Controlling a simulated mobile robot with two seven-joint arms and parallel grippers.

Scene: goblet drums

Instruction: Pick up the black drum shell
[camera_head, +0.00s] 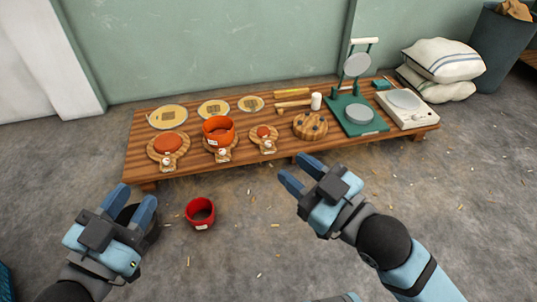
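A black drum shell (153,233) stands on the floor at the lower left, largely hidden behind my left gripper (136,194). The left gripper's blue fingers are spread apart over the shell, with dark shell showing between them and to their right. I cannot tell whether the fingers touch it. My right gripper (294,166) is open and empty, over the floor in front of the bench. A red drum shell (200,213) stands on the floor right of the black one.
A low wooden bench (190,183) carries an orange-red shell (219,130), round wooden holders, yellow discs, a mallet (316,101), a green press (362,119) and a white scale (407,104). Sacks (443,62) and a dark bin (499,45) stand at the right. Wood chips litter the open floor.

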